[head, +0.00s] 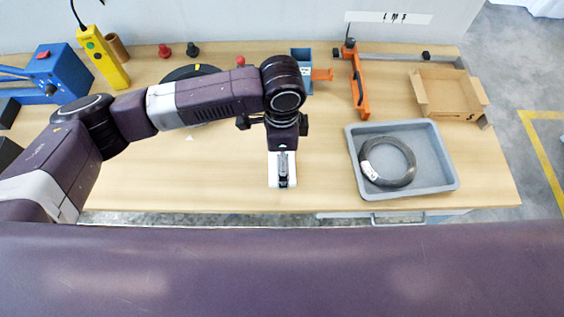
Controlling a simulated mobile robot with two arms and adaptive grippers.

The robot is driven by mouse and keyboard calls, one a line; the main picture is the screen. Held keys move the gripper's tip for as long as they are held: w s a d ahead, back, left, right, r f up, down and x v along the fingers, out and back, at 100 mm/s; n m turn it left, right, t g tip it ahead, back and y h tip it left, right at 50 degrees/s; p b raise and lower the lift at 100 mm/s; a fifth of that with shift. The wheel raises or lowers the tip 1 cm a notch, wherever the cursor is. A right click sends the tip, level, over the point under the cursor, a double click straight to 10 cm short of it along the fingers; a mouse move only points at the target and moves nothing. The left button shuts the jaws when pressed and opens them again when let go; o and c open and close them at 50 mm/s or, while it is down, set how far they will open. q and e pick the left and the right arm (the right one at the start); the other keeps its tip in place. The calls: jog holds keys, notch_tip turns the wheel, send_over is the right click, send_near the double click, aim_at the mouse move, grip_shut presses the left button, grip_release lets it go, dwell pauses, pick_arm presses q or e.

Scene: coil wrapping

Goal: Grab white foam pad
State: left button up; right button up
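A white foam pad (273,174) lies on the wooden table near its front edge, at the middle of the head view. My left arm reaches in from the left, and its gripper (283,182) points down at the pad. The dark fingers overlap the pad's middle and hide part of it. White shows on both sides of the fingers. I cannot tell whether the fingers are open or closed on the pad, or whether they touch it. My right gripper is not in view.
A grey tray (440,184) holding a dark coil (409,165) stands to the right. Behind are an open cardboard box (448,92), an orange clamp (358,85) and a blue holder (302,56). A yellow controller (104,58) and blue machine (58,70) stand at the left.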

aim_at(273, 159)
pick_arm(q)
jog(key=f, duration=0.1)
jog(key=f+p, duration=0.1)
jog(key=f, duration=0.1)
jog(key=shift+w+f, duration=0.25)
jog(key=shift+f, duration=0.1)
jog(key=shift+w+f, duration=0.1)
jog(key=shift+f, duration=0.55)
jog(key=c, duration=0.7)
jog(key=shift+c, duration=0.9)
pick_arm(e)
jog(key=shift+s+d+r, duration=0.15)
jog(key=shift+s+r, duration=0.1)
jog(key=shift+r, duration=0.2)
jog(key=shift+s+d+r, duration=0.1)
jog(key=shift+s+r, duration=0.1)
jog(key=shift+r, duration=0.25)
